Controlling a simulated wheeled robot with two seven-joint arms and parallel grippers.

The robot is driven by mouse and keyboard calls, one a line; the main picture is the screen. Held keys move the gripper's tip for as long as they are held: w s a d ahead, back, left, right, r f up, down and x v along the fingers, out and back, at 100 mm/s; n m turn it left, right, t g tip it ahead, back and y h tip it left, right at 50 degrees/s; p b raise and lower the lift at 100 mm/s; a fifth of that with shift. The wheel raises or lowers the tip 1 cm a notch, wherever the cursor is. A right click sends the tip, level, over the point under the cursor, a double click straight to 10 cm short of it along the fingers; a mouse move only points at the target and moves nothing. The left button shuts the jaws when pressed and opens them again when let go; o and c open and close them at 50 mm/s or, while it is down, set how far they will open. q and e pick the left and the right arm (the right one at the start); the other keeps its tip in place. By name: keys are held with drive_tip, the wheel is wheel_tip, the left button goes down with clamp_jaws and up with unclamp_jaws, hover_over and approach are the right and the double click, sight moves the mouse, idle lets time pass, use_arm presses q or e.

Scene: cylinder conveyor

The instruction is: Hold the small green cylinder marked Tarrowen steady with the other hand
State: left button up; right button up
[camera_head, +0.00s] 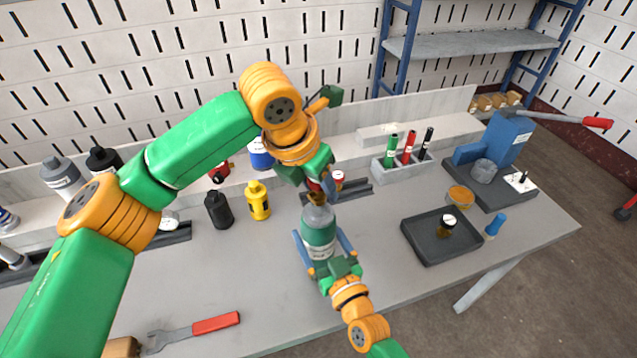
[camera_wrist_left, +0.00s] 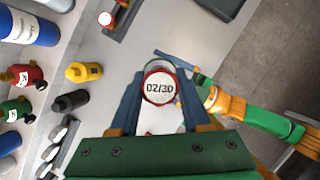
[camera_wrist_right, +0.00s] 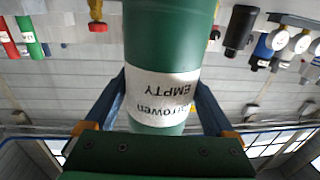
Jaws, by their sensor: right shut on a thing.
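The green cylinder (camera_head: 319,236) stands upright on the table, with a grey shoulder on top. In the right wrist view the cylinder (camera_wrist_right: 165,45) has a white label reading Tarrowen and EMPTY, upside down. My right gripper (camera_head: 323,253) is shut on its body, one blue finger on each side. My left gripper (camera_head: 319,190) is directly above the cylinder's top. In the left wrist view a round white face marked 02/30, with a red rim (camera_wrist_left: 158,88), lies between the left fingers. Whether those fingers press on it cannot be told.
A dark tray (camera_head: 428,253) holding a small bottle is at the right. A yellow bottle (camera_head: 258,201) and a black bottle (camera_head: 218,210) stand to the left. A red-handled wrench (camera_head: 213,323) lies near the front edge. The table left of the cylinder is mostly clear.

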use_arm(q)
drive_tip(key=shift+o, duration=1.4)
drive_tip(key=shift+r, duration=0.1)
drive_tip(key=shift+r, duration=1.15)
drive_tip(key=shift+f, duration=1.25)
